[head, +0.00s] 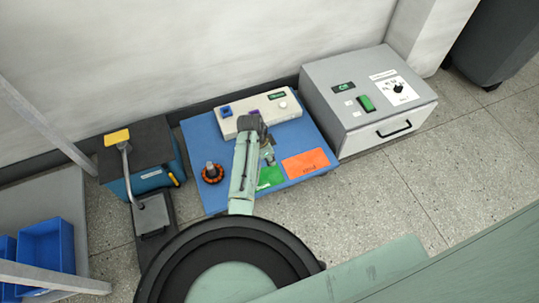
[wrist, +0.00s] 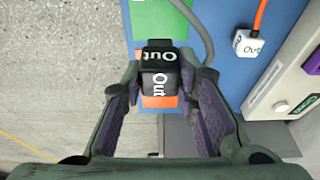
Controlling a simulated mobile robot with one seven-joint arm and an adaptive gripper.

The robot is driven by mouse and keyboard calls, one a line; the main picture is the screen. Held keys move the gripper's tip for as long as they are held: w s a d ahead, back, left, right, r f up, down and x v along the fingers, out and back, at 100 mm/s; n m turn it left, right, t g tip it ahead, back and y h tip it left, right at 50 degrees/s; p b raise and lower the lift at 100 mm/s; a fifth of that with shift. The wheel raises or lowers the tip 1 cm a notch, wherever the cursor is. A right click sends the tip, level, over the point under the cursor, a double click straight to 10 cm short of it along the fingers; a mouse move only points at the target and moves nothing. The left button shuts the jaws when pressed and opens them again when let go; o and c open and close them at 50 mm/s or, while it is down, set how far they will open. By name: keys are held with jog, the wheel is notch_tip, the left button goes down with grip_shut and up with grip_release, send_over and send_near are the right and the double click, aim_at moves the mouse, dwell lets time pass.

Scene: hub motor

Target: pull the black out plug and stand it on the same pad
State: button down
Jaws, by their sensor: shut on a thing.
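The black plug marked "Out" (wrist: 160,82) is between the fingers of my gripper (wrist: 168,88) in the wrist view, clear of the white panel box. Part of the orange pad (wrist: 157,101) shows behind it, and the green pad (wrist: 158,18) is just beyond it. Whether the plug touches anything below cannot be told. In the head view my gripper (head: 268,156) is over the blue board, near the green pad (head: 270,176) and left of the orange pad (head: 306,163). The plug is too small to make out there.
The white panel box (head: 278,111) stands at the back of the blue board (head: 206,141). A white plug marked "Out" (wrist: 250,42) with an orange cable lies close by. A grey cable (wrist: 203,28) runs near my gripper.

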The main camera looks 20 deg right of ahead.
jog(key=shift+f+b, duration=2.45)
jog(key=shift+f, duration=1.5)
jog(key=shift+f+b, duration=0.45)
jog(key=shift+f, duration=0.3)
jog(key=shift+f, duration=0.1)
jog(key=shift+f+b, duration=0.35)
jog(key=shift+f, duration=0.05)
jog(key=shift+f, duration=0.2)
jog(key=c, duration=1.2)
grip_release()
